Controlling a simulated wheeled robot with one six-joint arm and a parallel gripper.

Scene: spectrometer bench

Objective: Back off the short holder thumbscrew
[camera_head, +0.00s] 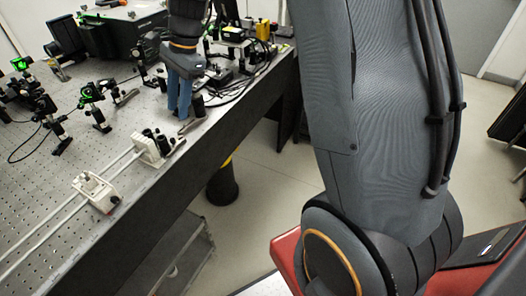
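Two white holders sit on a pair of pale rails (45,232) along the bench's near edge. The nearer holder (97,192) has a small raised part on top. The farther holder (150,152) has dark round parts at its right side. I cannot tell which is the short holder, and no thumbscrew can be made out clearly. My gripper (179,112) points down over the bench, beyond the farther holder and apart from it in the picture. Its blue fingers are small here, and their gap and anything between them cannot be made out.
The perforated bench (45,180) carries several black optic mounts with green lights at left. A large black instrument (128,38) stands at the back. A dark upright cylinder (198,106) is close right of my gripper. Cables and a yellow bottle (263,30) lie farther back.

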